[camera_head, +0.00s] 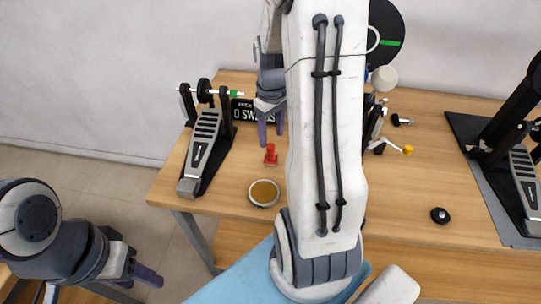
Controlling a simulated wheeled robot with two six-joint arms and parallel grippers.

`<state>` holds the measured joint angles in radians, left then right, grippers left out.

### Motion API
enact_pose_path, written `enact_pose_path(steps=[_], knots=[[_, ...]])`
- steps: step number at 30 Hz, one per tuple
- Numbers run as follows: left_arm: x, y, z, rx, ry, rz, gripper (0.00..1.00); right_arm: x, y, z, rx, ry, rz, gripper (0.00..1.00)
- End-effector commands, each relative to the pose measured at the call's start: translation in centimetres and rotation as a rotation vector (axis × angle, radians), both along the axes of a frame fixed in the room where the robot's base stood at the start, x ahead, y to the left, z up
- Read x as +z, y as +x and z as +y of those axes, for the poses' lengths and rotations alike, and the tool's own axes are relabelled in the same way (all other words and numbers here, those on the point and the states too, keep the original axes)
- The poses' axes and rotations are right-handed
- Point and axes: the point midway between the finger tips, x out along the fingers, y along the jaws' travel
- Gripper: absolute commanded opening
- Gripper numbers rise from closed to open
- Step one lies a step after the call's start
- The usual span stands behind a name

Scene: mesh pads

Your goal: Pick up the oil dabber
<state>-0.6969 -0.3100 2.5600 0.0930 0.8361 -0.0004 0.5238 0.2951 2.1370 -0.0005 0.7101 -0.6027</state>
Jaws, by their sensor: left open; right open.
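A small red piece (270,154), which looks like the oil dabber, stands on the wooden table left of my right arm. My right gripper (271,131) points down just behind and above it in the picture, open with two purple fingers apart and nothing between them. I cannot tell its height over the red piece. My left gripper (147,276) is open and empty at the lower left, off the table's left side and far from the red piece.
A round tin with a tan top (264,193) sits in front of the red piece. My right arm hides the table's middle. A black knob (440,215) and another pedal (522,180) are at right.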

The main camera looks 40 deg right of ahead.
Motion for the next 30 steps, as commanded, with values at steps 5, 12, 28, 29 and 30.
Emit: enact_pose_path(steps=[5, 12, 28, 29, 30], knots=[[0.2, 0.0, 0.0, 0.0, 0.0, 0.0, 0.5, -1.4, 0.0, 0.1, 0.0, 0.003, 0.003, 0.65], [0.6, 0.0, 0.0, 0.0, 0.0, 0.0, 0.5, -4.9, 0.1, 0.1, -0.001, 0.002, 0.003, 0.65], [0.6, 0.0, 0.0, 0.0, 0.0, 0.0, 0.5, -5.7, 0.2, 0.1, -0.001, 0.0, -0.001, 0.0], [0.6, 0.0, 0.0, 0.0, 0.0, 0.0, 0.5, -5.7, 0.2, 0.1, -0.001, 0.0, -0.001, 0.0], [0.6, 0.0, 0.0, 0.0, 0.0, 0.0, 0.5, -5.7, 0.2, 0.1, -0.001, 0.0, -0.001, 0.0]])
